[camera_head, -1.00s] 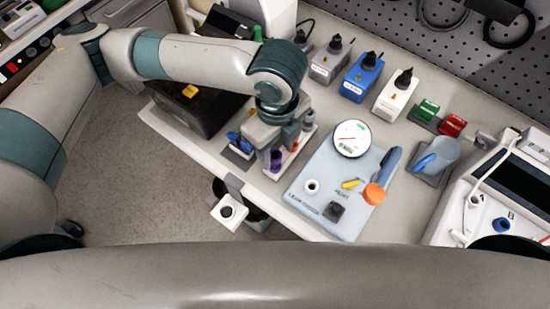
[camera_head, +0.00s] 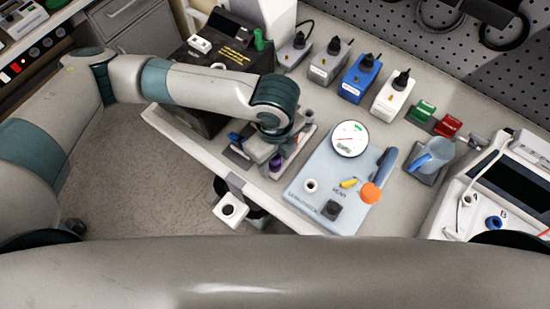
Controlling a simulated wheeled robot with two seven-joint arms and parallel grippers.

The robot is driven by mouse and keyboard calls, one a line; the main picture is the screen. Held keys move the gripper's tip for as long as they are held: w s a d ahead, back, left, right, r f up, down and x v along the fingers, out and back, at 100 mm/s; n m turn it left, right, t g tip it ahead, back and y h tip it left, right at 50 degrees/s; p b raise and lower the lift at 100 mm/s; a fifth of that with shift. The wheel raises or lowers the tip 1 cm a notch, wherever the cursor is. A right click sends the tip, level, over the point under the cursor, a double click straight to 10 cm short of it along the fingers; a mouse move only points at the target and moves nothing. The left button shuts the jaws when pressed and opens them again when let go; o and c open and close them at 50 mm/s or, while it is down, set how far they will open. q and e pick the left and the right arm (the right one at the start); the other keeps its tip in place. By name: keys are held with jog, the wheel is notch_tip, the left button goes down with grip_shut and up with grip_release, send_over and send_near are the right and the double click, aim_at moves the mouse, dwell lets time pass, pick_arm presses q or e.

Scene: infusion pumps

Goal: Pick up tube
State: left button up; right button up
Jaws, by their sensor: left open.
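My left gripper (camera_head: 262,151) is open over the small tube rack (camera_head: 301,143) near the table's front edge. The wrist above it hides much of the rack. A purple-capped tube (camera_head: 276,164) shows just right of the gripper. A blue piece (camera_head: 234,138) shows at its left side. A grey-topped tube (camera_head: 308,115) stands at the rack's back right. I cannot tell whether the fingers touch any tube. My right gripper is not in view.
Right of the rack stands a pale blue device (camera_head: 310,205) with a round dial (camera_head: 350,138) and an orange knob (camera_head: 370,193). A black box (camera_head: 205,60) is behind my left arm. Several pump boxes, one blue (camera_head: 361,78), line the back.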

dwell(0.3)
pick_arm(q)
jog(key=c, duration=1.1)
jog(key=shift+r, duration=0.1)
jog(key=shift+r+b, duration=0.35)
jog(key=shift+r, duration=0.1)
jog(key=r, duration=0.1)
jog(key=r+b, duration=0.1)
jog(key=r, duration=0.1)
jog(key=shift+s+d+r, duration=0.1)
jog(key=shift+s+d, duration=0.15)
jog(key=shift+d, duration=0.1)
jog(key=s+d+r+b, duration=0.1)
jog(key=s+d+r, duration=0.2)
jog(key=s+d, duration=0.1)
jog(key=s+d+r+b, duration=0.2)
jog(key=s+d+r, duration=0.1)
jog(key=shift+s+d+r, duration=0.35)
jog(key=shift+r, duration=0.05)
jog(key=shift+w, duration=0.15)
